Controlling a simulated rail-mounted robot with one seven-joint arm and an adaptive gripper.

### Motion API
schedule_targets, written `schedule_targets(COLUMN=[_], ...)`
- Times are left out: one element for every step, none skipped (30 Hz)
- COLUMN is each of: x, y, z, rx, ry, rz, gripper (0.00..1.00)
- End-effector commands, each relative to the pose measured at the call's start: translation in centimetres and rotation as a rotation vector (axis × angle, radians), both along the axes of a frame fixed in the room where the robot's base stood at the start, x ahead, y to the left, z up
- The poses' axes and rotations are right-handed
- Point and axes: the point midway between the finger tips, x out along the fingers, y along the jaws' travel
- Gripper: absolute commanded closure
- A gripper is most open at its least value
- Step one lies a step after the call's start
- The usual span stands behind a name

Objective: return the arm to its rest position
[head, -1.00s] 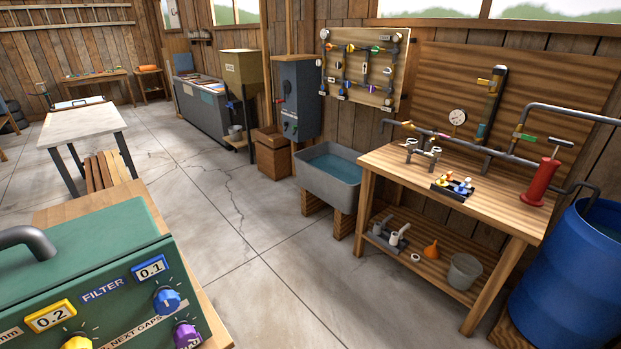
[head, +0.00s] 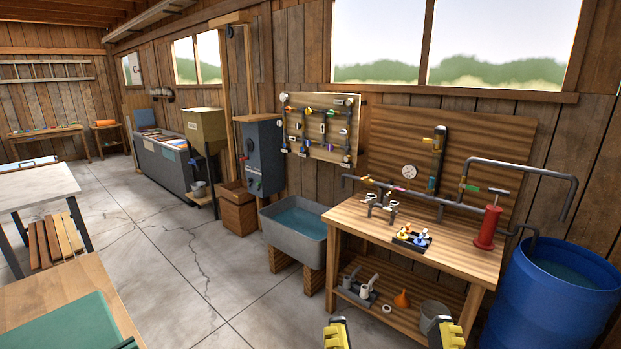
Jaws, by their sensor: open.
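My gripper (head: 392,334) shows at the bottom edge of the head view, right of the middle. Its two yellow and black fingertips stand well apart, with nothing between them. The gripper is open and appears in front of the lower part of the wooden workbench (head: 440,250). The rest of my arm is outside the view.
The workbench carries pipes, a gauge (head: 409,171), a red pump (head: 488,228) and a small black tray (head: 412,239). A blue barrel (head: 560,305) stands at its right, a grey water tub (head: 292,240) at its left. Open concrete floor lies between.

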Motion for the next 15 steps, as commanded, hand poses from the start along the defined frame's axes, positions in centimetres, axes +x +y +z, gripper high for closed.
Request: schedule_targets(x=[0.0,0.0,0.0,0.0,0.0,0.0,0.0,0.0,0.0,0.0,0.0,0.0,0.0,0.0,0.0], y=[0.0,0.0,0.0,0.0,0.0,0.0,0.0,0.0,0.0,0.0,0.0,0.0,0.0,0.0,0.0], z=[3.9,5.2,6.9,8.2,9.5,11.3,12.6,13.9,15.6,16.9,18.2,19.9,21.2,22.5,24.2], rx=[0.001,0.002,0.002,0.002,0.003,0.004,0.004,0.005,0.006,0.006,0.007,0.007,0.008,0.008,0.009], ry=[0.0,0.0,0.0,0.0,0.0,0.0,0.0,0.0,0.0,0.0,0.0,0.0,0.0,0.0,0.0], rz=[0.0,0.001,0.002,0.002,0.002,0.003,0.003,0.003,0.003,0.003,0.004,0.004,0.004,0.004,0.004], gripper=[0.27,0.27,0.27,0.27,0.27,0.27,0.27,0.27,0.27,0.27,0.27,0.27,0.27,0.27,0.27])
